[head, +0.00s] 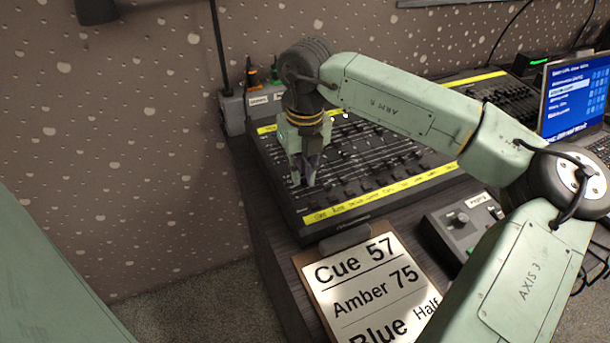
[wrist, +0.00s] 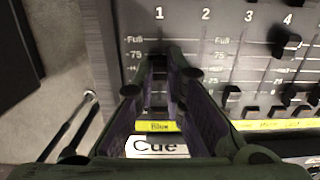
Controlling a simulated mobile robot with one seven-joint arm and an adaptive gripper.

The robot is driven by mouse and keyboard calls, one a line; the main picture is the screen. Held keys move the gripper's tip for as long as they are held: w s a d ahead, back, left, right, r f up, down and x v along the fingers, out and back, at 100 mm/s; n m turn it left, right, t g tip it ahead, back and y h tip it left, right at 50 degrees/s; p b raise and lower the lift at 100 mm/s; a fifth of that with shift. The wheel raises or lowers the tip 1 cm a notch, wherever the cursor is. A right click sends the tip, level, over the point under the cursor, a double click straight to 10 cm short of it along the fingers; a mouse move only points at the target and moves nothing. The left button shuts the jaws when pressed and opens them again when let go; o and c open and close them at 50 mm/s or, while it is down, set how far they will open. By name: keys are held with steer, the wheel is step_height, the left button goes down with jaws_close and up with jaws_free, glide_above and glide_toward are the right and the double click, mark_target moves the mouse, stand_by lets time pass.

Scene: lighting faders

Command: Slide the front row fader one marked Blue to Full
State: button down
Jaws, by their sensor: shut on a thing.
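The lighting desk (head: 285,205) is a black panel with rows of faders and yellow label strips. In the wrist view, column 1 has a strip marked Blue (wrist: 160,126) below it. My gripper (wrist: 162,68) points down at column 1, its fingers closed around the dark fader cap (wrist: 158,63). The cap is mostly hidden between the fingertips, near or just below the 75 mark and below Full. In the head view my gripper (head: 303,178) is at the desk's left end, and its fingers hide the cap.
A card (head: 350,280) in front of the desk reads Cue 57, Amber 75, Blue Half. Neighbouring fader caps (wrist: 230,95) stand to the right. A small grey box with a knob (head: 462,222) and a laptop (head: 573,98) are at the right. The wall is behind.

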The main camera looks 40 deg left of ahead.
steer(key=shift+w+a+r, duration=0.1)
steer(key=shift+w+a, duration=0.25)
steer(key=shift+a, duration=0.25)
steer(key=shift+w+a+r, duration=0.1)
steer(key=shift+w+a, duration=0.25)
steer(key=shift+a, duration=0.2)
steer(key=c, duration=1.9)
jaws_free()
steer(key=shift+r+p, duration=0.7)
steer(key=shift+r, duration=0.55)
steer(key=r, duration=0.8)
steer(key=d+r, duration=0.1)
steer(key=r, duration=0.3)
steer(key=shift+s, duration=0.3)
